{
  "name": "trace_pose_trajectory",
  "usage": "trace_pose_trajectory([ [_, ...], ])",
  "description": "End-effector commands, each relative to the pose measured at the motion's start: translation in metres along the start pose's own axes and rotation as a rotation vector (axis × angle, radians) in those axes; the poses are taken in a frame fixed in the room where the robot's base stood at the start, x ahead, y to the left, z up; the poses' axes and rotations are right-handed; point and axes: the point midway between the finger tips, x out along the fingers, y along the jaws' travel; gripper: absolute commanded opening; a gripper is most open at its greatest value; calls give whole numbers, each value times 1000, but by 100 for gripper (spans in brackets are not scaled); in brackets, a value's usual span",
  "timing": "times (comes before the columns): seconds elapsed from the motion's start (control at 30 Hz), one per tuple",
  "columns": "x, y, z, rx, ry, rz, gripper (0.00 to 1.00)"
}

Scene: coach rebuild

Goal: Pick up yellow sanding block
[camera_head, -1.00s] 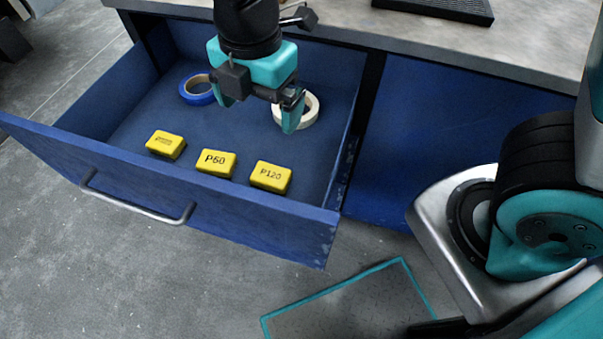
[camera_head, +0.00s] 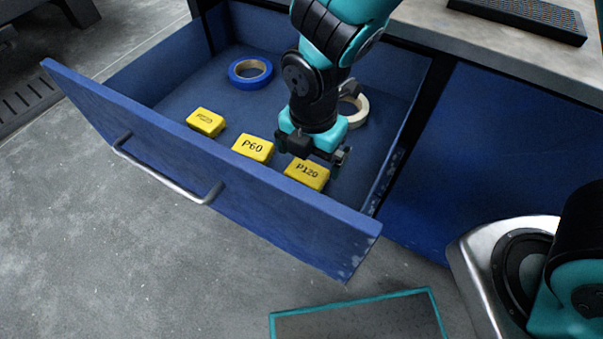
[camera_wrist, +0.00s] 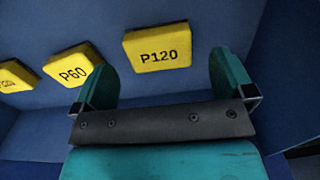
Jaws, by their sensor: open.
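Three yellow sanding blocks lie in a row inside the open blue drawer, near its front panel. The block marked P120 (camera_head: 307,174) is at the right, the P60 block (camera_head: 253,149) is in the middle, and a block with small print (camera_head: 206,122) is at the left. My gripper (camera_head: 312,152) is in the drawer, just behind the P120 block. In the wrist view my gripper (camera_wrist: 167,78) has its teal fingers apart and empty. The P120 block (camera_wrist: 157,47) shows beyond and between the fingertips. The P60 block (camera_wrist: 72,67) is left of the left finger.
The drawer (camera_head: 215,190) has raised walls and a metal front handle (camera_head: 165,178). A blue tape roll (camera_head: 250,72) lies at the back left. A cream tape roll (camera_head: 357,110) is partly hidden behind my arm. A worktop (camera_head: 480,40) stands above.

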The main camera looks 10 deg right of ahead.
Motion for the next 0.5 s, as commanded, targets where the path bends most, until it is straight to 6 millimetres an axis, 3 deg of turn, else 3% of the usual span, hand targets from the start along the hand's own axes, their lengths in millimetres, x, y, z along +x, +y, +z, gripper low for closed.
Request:
trace_pose_trajectory([
  [0.23, 40, 3, -2, -1, 1, -4, 100],
  [0.5, 46, 3, -2, -1, 0, 0, 100],
])
